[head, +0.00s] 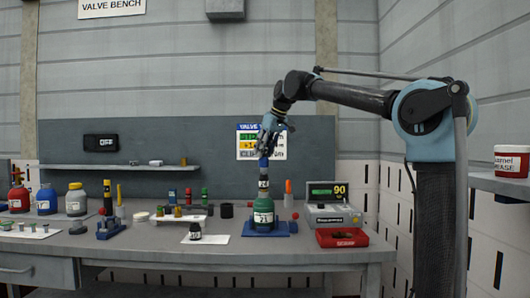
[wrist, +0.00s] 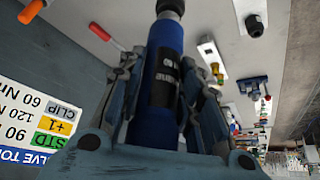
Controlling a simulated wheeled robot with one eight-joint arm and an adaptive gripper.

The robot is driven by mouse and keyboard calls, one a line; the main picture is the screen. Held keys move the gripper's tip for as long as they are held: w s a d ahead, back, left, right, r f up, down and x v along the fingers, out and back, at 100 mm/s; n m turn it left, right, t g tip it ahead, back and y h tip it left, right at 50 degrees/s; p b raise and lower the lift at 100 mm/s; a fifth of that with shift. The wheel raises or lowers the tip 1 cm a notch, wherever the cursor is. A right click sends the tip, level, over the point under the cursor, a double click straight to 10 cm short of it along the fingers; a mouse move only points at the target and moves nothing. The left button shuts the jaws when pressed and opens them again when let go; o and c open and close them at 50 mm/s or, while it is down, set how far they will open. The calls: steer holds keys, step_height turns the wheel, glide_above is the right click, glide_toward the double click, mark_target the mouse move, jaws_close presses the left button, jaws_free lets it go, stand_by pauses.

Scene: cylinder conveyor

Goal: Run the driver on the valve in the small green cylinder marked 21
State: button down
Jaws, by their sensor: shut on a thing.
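The small green cylinder (head: 263,210), with a white label reading 21, stands upright on a blue base (head: 280,229) on the bench. My gripper (head: 266,146) is above it, shut on a blue driver (head: 263,164) that points down. The driver also fills the middle of the wrist view (wrist: 160,115), with a black band of partly readable print between the fingers. In the head view the driver's lower end is in line with the cylinder's top. I cannot tell whether it touches the valve, because the join is too small, and the cylinder is hidden in the wrist view.
A grey tester (head: 332,213) showing 90 and a red tray (head: 342,238) stand close on the right. An orange-handled tool (head: 288,192) stands behind. A wall chart (head: 247,142) lists numbers. Red, blue and yellow-capped bottles (head: 46,199) and small parts crowd the left.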

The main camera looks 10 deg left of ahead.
steer(key=shift+f, duration=1)
stand_by(3.9)
steer(key=shift+r, duration=0.3)
stand_by(0.4)
steer(key=shift+r, duration=2.95)
